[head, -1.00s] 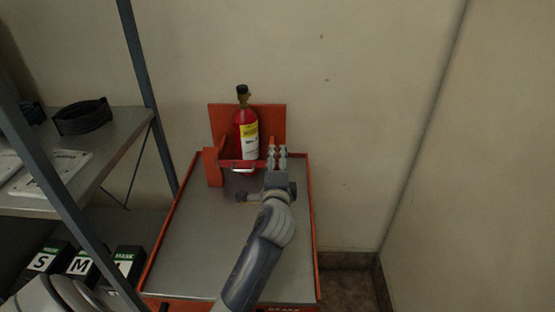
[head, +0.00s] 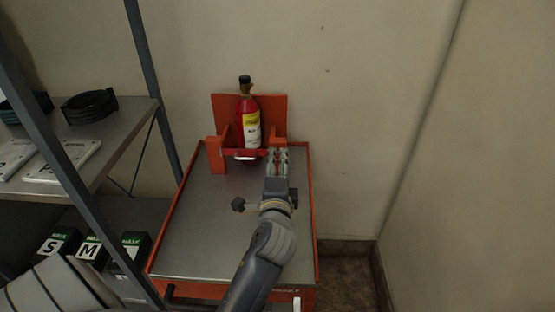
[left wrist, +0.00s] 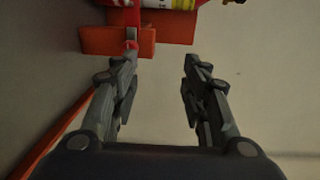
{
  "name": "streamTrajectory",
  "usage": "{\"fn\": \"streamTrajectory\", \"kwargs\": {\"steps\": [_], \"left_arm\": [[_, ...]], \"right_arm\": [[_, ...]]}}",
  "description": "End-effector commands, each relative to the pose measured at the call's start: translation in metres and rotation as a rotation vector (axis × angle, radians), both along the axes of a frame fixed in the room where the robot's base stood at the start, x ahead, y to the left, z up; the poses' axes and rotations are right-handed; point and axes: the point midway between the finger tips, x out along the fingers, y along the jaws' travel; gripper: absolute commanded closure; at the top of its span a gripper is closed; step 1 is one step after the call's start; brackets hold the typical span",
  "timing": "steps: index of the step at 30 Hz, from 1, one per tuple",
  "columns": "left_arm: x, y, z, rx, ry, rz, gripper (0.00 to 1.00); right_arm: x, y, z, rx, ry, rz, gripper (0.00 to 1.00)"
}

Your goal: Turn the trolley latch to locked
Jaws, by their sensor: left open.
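The orange trolley (head: 310,215) with a grey deck stands against the wall. A red gas cylinder (head: 250,112) with a yellow and white label stands upright in its rear bracket. A red bar with a pale handle (head: 245,157) crosses in front of the cylinder's lower part; it may be the latch, but I cannot tell its setting. My left gripper (head: 277,156) is open and empty, just right of the bar's right end. In the left wrist view, a red part (left wrist: 131,45) shows near the tip of the left-hand finger; contact is unclear. My right gripper is not in view.
A metal shelf (head: 125,130) stands at left, with a black coiled item (head: 89,106) on it. Boxes marked S (head: 52,245) and M (head: 91,249) are below. The trolley deck is mostly bare. A pale lever (head: 297,303) shows at the trolley's front.

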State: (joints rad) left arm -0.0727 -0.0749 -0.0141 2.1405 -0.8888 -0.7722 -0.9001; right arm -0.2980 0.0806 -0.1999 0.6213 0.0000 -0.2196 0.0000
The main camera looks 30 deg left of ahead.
Motion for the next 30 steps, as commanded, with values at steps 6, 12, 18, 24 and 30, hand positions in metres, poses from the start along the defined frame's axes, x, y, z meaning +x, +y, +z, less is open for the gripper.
{"fn": "streamTrajectory", "kwargs": {"steps": [6,12,18,24,30], "left_arm": [[-0.014,-0.008,-0.001,0.000,0.002,0.000,0.58],[-0.024,-0.014,0.000,-0.001,0.001,0.000,0.58],[-0.026,-0.016,0.000,-0.001,0.001,0.000,0.58],[-0.026,-0.015,0.000,0.000,0.002,0.001,0.58],[-0.026,-0.015,0.000,0.000,0.001,0.001,0.58]], "right_arm": [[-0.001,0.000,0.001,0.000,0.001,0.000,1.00],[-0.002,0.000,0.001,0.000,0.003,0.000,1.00],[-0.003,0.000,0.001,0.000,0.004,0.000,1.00],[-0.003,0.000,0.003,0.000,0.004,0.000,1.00],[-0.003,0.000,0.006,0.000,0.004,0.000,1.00]]}}
